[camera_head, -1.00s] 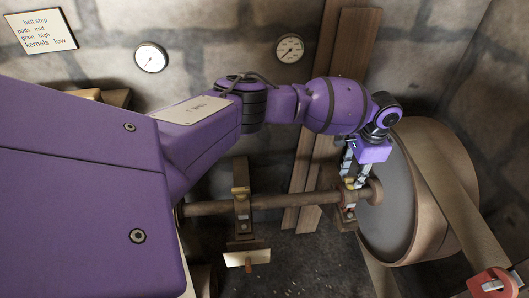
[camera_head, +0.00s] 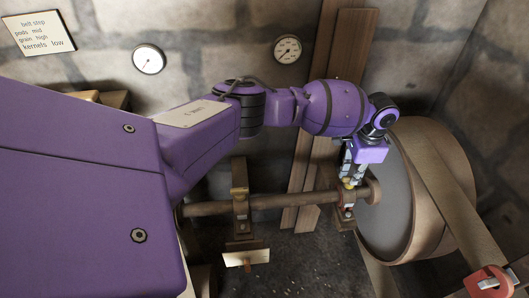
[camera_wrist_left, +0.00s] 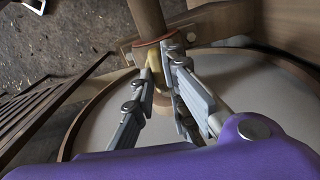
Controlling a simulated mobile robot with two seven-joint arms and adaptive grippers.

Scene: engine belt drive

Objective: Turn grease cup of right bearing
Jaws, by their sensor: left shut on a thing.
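The brass grease cup (camera_head: 348,184) of the right bearing (camera_head: 346,213) sits on top of that bearing, where the shaft (camera_head: 285,201) passes through near the big wheel. My left gripper (camera_head: 350,178) points down over the bearing, shut on the cup from both sides. In the left wrist view the two fingertips (camera_wrist_left: 158,66) straddle the yellowish cup (camera_wrist_left: 153,62), which they partly hide. My right gripper does not show.
The large wheel (camera_head: 386,213) with its belt (camera_head: 440,180) stands close to the right of the gripper. A second bearing (camera_head: 241,205) carries the shaft to the left. Planks (camera_head: 340,60) lean on the wall behind. A red part (camera_head: 489,283) is at the lower right.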

